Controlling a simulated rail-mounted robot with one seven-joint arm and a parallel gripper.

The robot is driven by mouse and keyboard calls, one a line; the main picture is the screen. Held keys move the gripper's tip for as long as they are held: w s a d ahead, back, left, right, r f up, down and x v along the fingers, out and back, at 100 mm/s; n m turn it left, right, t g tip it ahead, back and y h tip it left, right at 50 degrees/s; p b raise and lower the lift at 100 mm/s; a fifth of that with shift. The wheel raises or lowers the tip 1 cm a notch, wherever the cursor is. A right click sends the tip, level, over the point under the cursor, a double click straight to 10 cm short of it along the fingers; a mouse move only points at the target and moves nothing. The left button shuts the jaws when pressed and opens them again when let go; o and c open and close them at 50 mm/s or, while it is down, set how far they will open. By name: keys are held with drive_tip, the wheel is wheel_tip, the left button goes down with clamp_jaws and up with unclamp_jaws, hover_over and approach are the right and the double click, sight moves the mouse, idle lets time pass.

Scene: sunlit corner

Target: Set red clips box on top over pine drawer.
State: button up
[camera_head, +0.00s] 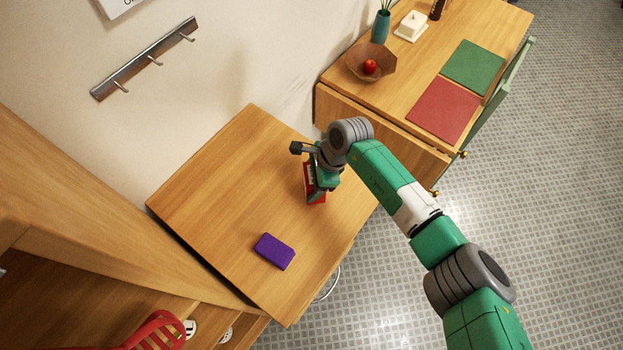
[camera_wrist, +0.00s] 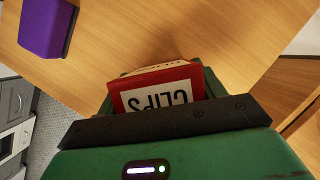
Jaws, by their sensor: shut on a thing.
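My gripper (camera_head: 320,183) is shut on the red clips box (camera_head: 309,182), over the right part of the wooden table (camera_head: 215,190). In the wrist view the clips box (camera_wrist: 118,92) sits between the fingers, its white label reading CLIPS upside down. The fingers hide part of the box, and I cannot tell whether it touches the table. A wooden cabinet (camera_head: 410,72) stands at the upper right, with brass knobs (camera_head: 463,154) at its front edge. A red mat (camera_head: 444,109) and a green mat (camera_head: 473,67) lie on its top. I cannot clearly make out the drawer fronts.
A purple box (camera_head: 274,251) lies on the table, left of my gripper. On the cabinet top stand a wooden bowl (camera_head: 366,63) with a red fruit, a teal vase (camera_head: 380,27) and a white butter dish (camera_head: 411,25). A hook rail (camera_head: 145,60) is on the wall.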

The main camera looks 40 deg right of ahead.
drive_tip(key=shift+f, duration=0.1)
drive_tip(key=o, duration=1.1)
drive_tip(key=v, duration=1.2)
drive_tip(key=shift+d, duration=0.1)
